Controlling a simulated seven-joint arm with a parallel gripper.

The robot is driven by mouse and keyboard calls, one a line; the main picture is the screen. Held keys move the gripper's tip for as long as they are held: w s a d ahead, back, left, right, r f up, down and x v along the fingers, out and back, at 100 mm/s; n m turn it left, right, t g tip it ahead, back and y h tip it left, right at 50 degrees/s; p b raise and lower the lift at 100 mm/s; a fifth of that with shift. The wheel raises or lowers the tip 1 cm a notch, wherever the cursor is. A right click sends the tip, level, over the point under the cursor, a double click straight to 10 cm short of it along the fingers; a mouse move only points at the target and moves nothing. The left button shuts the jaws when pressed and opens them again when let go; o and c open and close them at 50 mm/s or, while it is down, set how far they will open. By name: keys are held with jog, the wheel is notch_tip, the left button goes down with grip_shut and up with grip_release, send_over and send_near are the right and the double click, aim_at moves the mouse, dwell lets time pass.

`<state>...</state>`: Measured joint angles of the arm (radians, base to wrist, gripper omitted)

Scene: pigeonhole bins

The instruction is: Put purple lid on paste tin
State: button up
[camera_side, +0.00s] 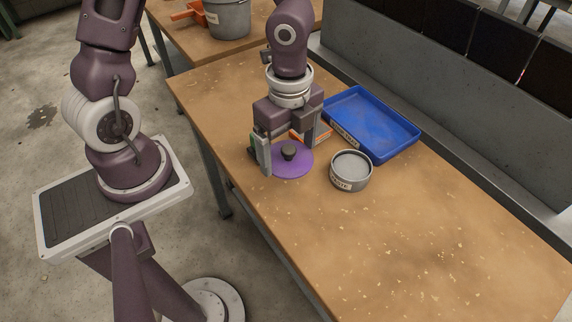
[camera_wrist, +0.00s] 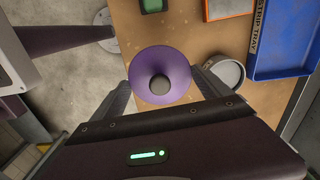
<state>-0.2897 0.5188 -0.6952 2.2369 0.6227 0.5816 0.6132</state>
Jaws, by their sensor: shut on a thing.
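The purple lid (camera_side: 294,168) is a flat disc with a dark round knob, level or nearly so. My gripper (camera_side: 287,156) is shut on it, pointing down, with one finger on each side; its height above the table is hard to tell. In the wrist view the lid (camera_wrist: 146,66) sits between the two fingers of my gripper (camera_wrist: 160,80). The paste tin (camera_side: 350,182) is a short, round grey metal tin, upright and without a cover, with a label on its front. It stands to the right of the lid, apart from it, and also shows in the wrist view (camera_wrist: 238,84).
The blue strip tray (camera_side: 402,128) lies behind the tin. An orange-edged item (camera_wrist: 229,8) and a green item (camera_wrist: 153,5) lie behind my gripper. The table's left edge is close to the lid. The tabletop (camera_side: 430,230) in front and right of the tin is clear.

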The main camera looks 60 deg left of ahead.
notch_tip(320, 180, up, 4)
jog(key=m, duration=0.2)
send_over(351, 168)
jog(key=shift+f, duration=3.9)
jog(key=shift+f, duration=1.05)
jog(key=o, duration=1.4)
jog(key=shift+o, duration=0.6)
notch_tip(351, 168, up, 8)
